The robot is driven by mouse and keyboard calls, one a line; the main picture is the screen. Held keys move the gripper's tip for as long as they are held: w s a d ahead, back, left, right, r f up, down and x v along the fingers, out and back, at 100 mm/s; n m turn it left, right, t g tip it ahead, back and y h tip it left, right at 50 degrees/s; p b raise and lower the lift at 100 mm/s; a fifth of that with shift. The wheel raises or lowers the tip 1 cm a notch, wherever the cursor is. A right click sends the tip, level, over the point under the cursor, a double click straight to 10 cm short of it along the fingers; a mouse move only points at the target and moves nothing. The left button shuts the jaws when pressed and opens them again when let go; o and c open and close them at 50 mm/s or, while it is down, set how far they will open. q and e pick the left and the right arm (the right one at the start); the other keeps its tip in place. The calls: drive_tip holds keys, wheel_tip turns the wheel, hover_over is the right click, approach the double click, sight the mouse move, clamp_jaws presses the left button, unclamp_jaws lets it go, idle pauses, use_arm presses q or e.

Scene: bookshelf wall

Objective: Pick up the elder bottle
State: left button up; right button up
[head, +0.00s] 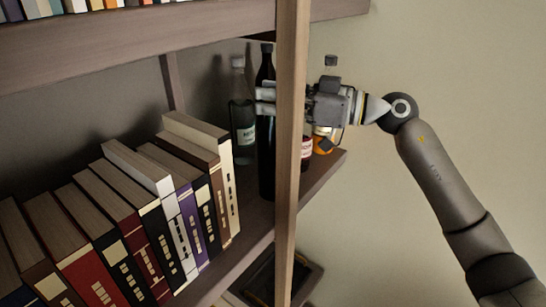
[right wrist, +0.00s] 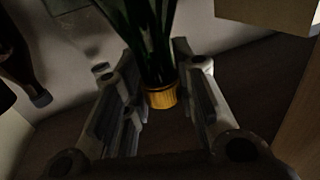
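Several bottles stand at the right end of the shelf; I cannot read which is the elder bottle. A clear greyish bottle with a white label (head: 242,125) stands left of a tall dark bottle (head: 266,165). A red-labelled bottle (head: 307,150) and an orange-labelled one (head: 323,143) are partly hidden by the post and gripper. My right gripper (head: 265,101) reaches in from the right, fingers level, overlapping the dark bottle. In the right wrist view, its open fingers lie either side of a green bottle with a gold cap (right wrist: 161,97), with gaps visible. My left gripper is out of view.
A wooden post (head: 290,200) stands in front of my gripper. A row of books (head: 135,225) fills the shelf to the left, and an upper shelf (head: 130,40) runs above. Another dark bottle (right wrist: 22,58) shows in the right wrist view. Right of the shelf is bare wall.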

clamp_jaws()
drive_tip(key=shift+r, duration=0.15)
